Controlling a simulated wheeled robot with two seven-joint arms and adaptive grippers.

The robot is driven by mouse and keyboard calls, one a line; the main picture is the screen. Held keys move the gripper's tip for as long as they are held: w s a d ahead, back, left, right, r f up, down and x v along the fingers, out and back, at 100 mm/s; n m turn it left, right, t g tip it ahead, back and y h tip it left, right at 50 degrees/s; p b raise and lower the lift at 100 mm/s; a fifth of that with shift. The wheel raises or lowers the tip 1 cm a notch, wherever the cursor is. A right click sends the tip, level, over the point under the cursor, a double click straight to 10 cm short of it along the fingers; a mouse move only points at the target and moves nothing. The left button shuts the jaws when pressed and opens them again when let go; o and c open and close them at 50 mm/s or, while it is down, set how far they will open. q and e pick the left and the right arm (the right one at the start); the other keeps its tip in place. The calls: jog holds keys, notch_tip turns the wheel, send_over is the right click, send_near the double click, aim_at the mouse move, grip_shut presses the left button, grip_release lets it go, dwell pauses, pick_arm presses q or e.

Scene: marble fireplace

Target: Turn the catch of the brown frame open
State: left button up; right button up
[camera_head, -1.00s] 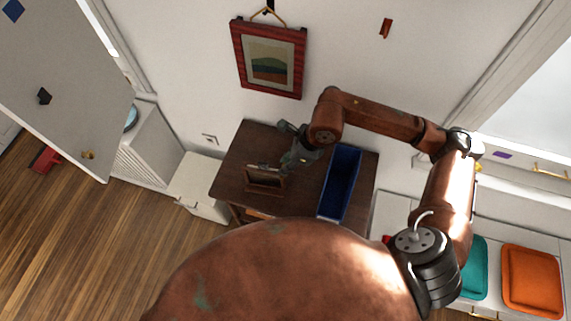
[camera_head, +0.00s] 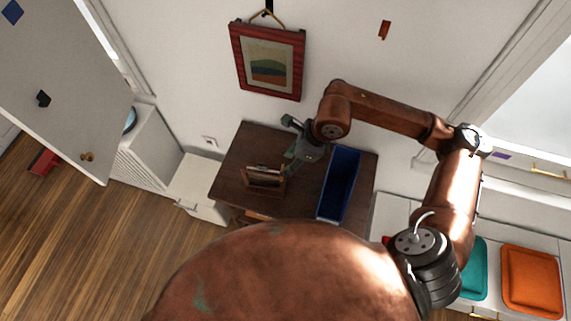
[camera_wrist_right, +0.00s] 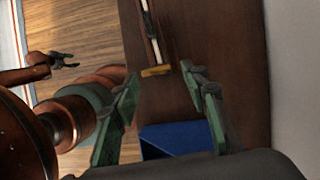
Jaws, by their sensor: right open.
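The brown frame (camera_head: 264,183) stands upright on the dark wooden table in the head view. In the right wrist view its narrow top edge (camera_wrist_right: 151,25) shows, with a brass-coloured piece (camera_wrist_right: 156,71) at its near end; I cannot tell whether this is the catch or how it is turned. My right gripper (camera_head: 291,148) is at the frame's right and back side. In the wrist view the right gripper (camera_wrist_right: 160,80) is open and empty, its green fingertips apart on either side of the brass piece. My left gripper (camera_wrist_right: 66,60) shows small at the left there.
A blue open bin (camera_head: 339,184) stands on the table (camera_head: 232,180), right of the frame. A red-framed picture (camera_head: 268,61) hangs on the wall behind. A white low cabinet (camera_head: 199,187) adjoins the table's left side. Table surface left of the frame is clear.

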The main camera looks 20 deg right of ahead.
jog(key=v, duration=0.8)
jog(key=shift+d+r, duration=0.15)
jog(key=shift+r, duration=0.15)
jog(key=shift+s, duration=0.1)
